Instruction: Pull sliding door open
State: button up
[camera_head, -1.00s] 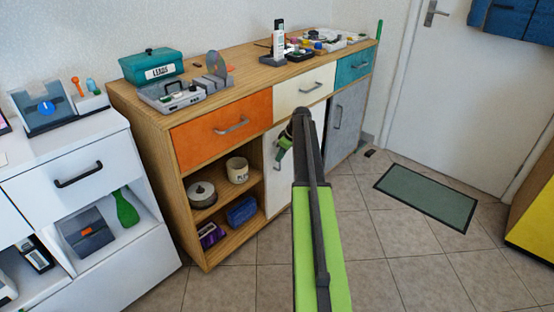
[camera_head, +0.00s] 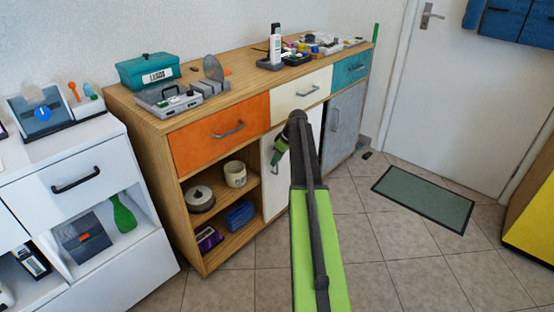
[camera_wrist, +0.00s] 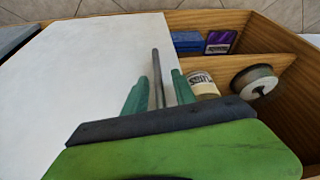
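The white sliding door (camera_head: 273,203) is on the lower middle of the wooden cabinet, beside open shelves on its left. It fills the left of the wrist view (camera_wrist: 85,85). A grey bar handle (camera_wrist: 156,70) stands near the door's shelf-side edge. My gripper (camera_head: 277,160) is at the door's front, partly hidden by my arm in the head view. In the wrist view its two green fingers (camera_wrist: 158,85) are apart, one on each side of the handle, with gaps showing. Whether they touch it cannot be told.
A grey door (camera_head: 343,126) is on the cabinet's right. A white drawer unit (camera_head: 100,205) stands at left.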

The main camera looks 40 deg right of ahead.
jog(key=p+v, duration=1.5)
jog(key=v, duration=0.2)
